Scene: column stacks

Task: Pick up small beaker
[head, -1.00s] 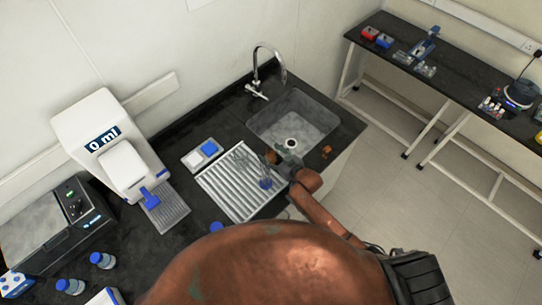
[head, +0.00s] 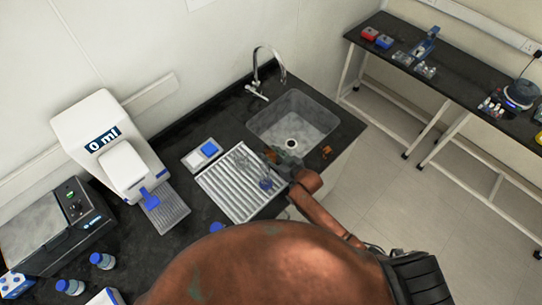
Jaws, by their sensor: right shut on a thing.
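My right gripper (head: 279,161) reaches over the right end of the drying rack, beside the sink. Its jaws are shut on clear glassware, which looks like the small beaker; the gripper and its small size in the picture hide most of it. Other clear glassware (head: 245,156) stands on the ribbed white drying rack (head: 216,192), just left of the gripper. A small blue item (head: 265,184) shows on the rack just below the gripper. My left gripper is out of view.
The sink (head: 316,112) with its tap (head: 256,75) lies behind the gripper. A tray with a blue block (head: 209,148) sits left of the rack. A white dispenser reading 0 ml (head: 108,150) and blue-capped bottles (head: 103,261) stand further left. Dark counter between is partly clear.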

